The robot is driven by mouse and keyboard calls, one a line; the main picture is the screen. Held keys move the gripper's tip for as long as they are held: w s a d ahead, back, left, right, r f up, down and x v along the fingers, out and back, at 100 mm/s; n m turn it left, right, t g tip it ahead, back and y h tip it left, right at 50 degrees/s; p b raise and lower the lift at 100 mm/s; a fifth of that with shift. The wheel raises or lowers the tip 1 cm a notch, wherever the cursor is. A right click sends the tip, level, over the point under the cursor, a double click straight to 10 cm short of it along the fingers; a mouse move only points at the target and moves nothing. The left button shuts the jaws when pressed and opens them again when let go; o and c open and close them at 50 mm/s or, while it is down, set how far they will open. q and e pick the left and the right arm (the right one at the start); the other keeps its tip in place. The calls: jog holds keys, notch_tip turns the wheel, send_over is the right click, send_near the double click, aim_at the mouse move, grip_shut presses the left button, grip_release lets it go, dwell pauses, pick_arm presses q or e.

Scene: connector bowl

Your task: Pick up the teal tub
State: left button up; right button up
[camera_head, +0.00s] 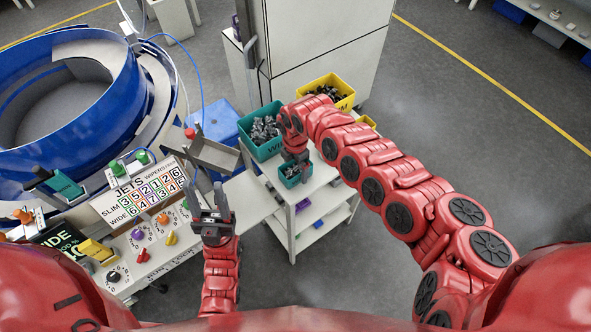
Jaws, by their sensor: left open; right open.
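A small teal tub (291,177) with dark parts in it stands on the white cart top in the middle of the camera_head view. A larger teal bin (263,150) full of grey parts stands just behind it to the left. My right gripper (296,163) points down at the small tub's far side. It is open, and its fingers overlap the tub's rim in the picture; I cannot tell whether they touch it. My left gripper (208,191) is open and empty, over the front of the control panel.
A yellow bin (345,103) of dark parts stands at the cart's back, beside a tall grey cabinet (325,45). A blue bowl feeder (60,95) fills the left. A metal chute (212,153) and knobbed panel lie near my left gripper. Open floor lies right.

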jog(key=shift+f, duration=0.1)
jog(key=shift+c, duration=0.2)
jog(key=c, duration=1.3)
